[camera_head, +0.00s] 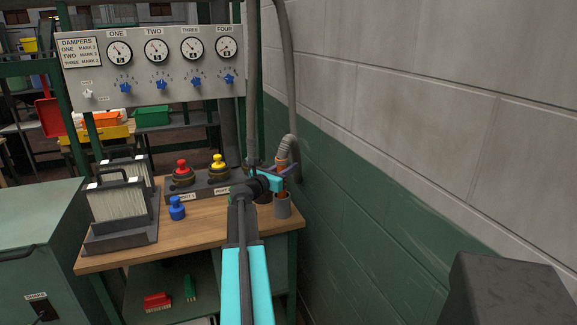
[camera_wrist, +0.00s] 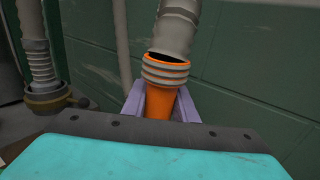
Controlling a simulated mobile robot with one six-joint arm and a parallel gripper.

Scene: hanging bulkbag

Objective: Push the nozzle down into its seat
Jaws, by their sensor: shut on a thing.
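The orange nozzle (camera_wrist: 162,107) stands nearly upright, with a ribbed collar at its top. The end of a grey hose (camera_wrist: 178,30) is at that collar, with a dark gap showing at the joint. My gripper (camera_head: 287,174) has its purple fingers on either side of the nozzle and is shut on it. In the head view, a grey cup-like seat (camera_head: 283,208) stands at the bench's right edge, directly under my gripper. The nozzle's orange lower end shows at the seat's mouth; how deep it sits I cannot tell. In the wrist view my gripper's body hides the seat.
The wooden bench (camera_head: 200,240) carries red (camera_head: 181,169) and yellow (camera_head: 217,166) knobbed fittings, a blue one (camera_head: 177,208) and filter panels (camera_head: 118,203). A gauge panel (camera_head: 150,65) stands behind. A green and grey wall (camera_head: 400,200) is close on the right.

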